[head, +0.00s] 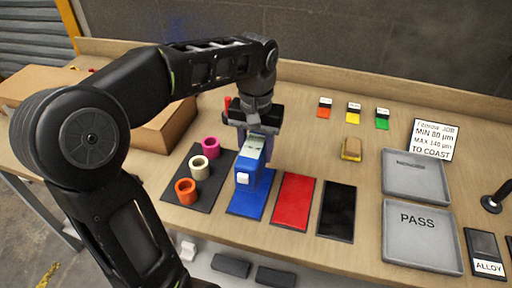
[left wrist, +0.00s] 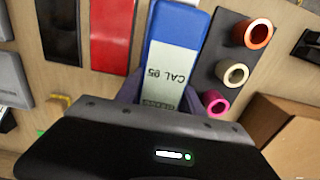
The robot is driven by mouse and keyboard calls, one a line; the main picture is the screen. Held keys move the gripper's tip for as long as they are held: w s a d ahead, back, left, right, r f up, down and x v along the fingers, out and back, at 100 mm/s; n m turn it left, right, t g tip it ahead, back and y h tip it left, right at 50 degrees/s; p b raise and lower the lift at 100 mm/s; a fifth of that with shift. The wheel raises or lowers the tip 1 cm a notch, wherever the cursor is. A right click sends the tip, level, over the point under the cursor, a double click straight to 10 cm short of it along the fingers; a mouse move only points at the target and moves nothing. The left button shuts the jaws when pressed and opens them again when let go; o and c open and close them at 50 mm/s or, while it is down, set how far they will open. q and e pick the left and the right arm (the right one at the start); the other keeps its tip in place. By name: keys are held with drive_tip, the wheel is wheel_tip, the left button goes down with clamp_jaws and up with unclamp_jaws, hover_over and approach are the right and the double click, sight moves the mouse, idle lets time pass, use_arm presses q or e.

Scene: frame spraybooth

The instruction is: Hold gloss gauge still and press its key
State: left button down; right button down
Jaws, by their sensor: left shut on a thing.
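The gloss gauge (head: 244,172) is a blue block with a pale display and a white key (head: 242,178) on its near face. It stands on or just over a blue panel (head: 252,206). My left gripper (head: 252,130) reaches down from above and is shut on the gauge's far end. In the left wrist view the gauge (left wrist: 181,22) lies between the purple-grey fingers, and its display (left wrist: 172,65) reads "CAL" with a number that looks like 95. The key does not show there. My right gripper is in neither view.
Red (head: 294,202) and black (head: 337,210) panels lie to the right. A dark mat (head: 197,166) with orange, cream and pink rings lies to the left. Cardboard boxes (head: 166,128) stand behind it. Grey trays (head: 422,236), one marked PASS, sit at right.

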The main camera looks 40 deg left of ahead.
use_arm(q)
drive_tip(key=shift+f+b, duration=1.95)
drive_tip(key=shift+f, duration=0.85)
drive_tip(key=shift+f, duration=0.4)
idle(0.6)
